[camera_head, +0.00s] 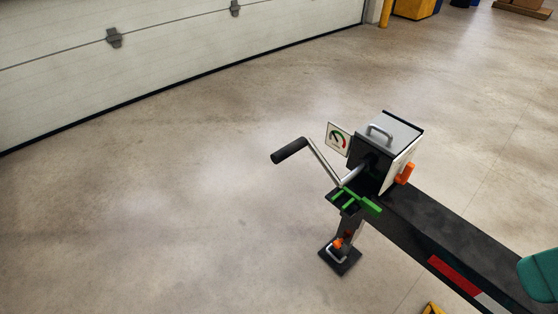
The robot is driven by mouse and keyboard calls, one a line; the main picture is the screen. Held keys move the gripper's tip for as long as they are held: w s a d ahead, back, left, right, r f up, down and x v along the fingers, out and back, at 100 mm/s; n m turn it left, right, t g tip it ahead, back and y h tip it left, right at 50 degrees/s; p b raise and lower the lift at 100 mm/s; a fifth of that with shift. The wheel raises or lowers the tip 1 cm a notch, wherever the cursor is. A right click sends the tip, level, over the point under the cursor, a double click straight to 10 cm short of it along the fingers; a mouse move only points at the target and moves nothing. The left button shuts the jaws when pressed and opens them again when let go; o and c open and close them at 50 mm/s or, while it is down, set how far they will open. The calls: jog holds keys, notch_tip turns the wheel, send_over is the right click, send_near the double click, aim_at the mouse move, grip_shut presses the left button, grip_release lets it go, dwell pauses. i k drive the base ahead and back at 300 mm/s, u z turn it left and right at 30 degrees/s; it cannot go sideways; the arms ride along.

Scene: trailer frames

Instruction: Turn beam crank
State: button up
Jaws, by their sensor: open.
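The crank has a silver bent arm (322,162) and a black grip (289,151). The crank's shaft runs into the dark front of a grey box (391,139) on the end of the black trailer beam (437,226). Green bracket-like parts (366,203) sit below the crank arm at the beam's end. My gripper is not in view, and nothing touches the crank.
A support leg with a dark foot plate (341,258) stands under the beam's end. An orange part (405,173) sits on the box's right side. Open concrete floor (170,210) lies left of the crank. A pale garage door (170,50) is behind.

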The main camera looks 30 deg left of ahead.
aim_at(294, 148)
jog(key=z, duration=0.05)
jog(key=k, duration=0.25)
jog(key=u, duration=0.85)
jog(key=i, duration=0.6)
jog(key=z, duration=0.75)
